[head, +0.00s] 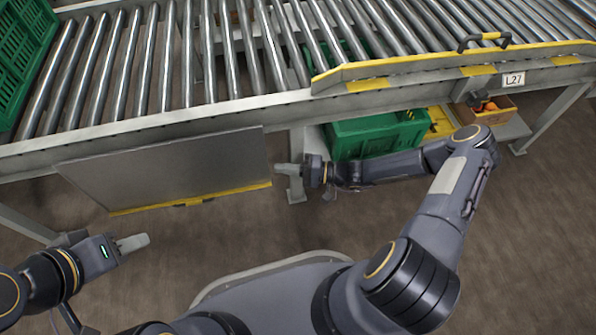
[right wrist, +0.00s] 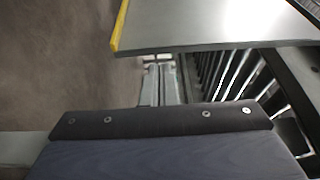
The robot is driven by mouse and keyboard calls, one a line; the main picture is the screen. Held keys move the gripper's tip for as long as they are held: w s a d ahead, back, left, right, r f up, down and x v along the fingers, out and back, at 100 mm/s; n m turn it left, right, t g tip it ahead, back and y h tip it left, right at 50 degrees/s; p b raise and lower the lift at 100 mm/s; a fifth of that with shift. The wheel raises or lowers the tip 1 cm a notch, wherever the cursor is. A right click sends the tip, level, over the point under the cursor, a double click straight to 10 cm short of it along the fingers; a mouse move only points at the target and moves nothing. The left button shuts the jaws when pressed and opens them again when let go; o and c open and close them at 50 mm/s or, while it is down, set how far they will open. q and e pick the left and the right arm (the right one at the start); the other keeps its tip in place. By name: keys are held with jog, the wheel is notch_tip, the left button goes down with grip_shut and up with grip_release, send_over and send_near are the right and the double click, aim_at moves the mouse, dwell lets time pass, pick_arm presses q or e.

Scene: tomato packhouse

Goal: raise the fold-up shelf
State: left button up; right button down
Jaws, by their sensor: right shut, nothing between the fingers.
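The fold-up shelf (head: 170,170) is a flat grey panel hanging down along the near side of the roller conveyor. Its lower edge has a yellow strip with a small handle (head: 193,201). In the right wrist view the panel (right wrist: 215,22) and its yellow edge show at the top. My right gripper (head: 283,169) is shut and empty, just right of the shelf's right edge; its fingers (right wrist: 160,85) also show in the wrist view. My left gripper (head: 132,242) is below the shelf's lower left part, apart from it; whether its fingers are open is unclear.
The roller conveyor (head: 150,110) runs across the back. A hinged yellow-edged rail (head: 450,65) lies at its right, near the L27 label (head: 513,79). A green crate (head: 375,135) and a small box (head: 485,112) stand below. The floor in front of the shelf is bare.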

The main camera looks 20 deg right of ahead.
jog(key=shift+b+x, duration=0.35)
jog(key=shift+x, duration=1.15)
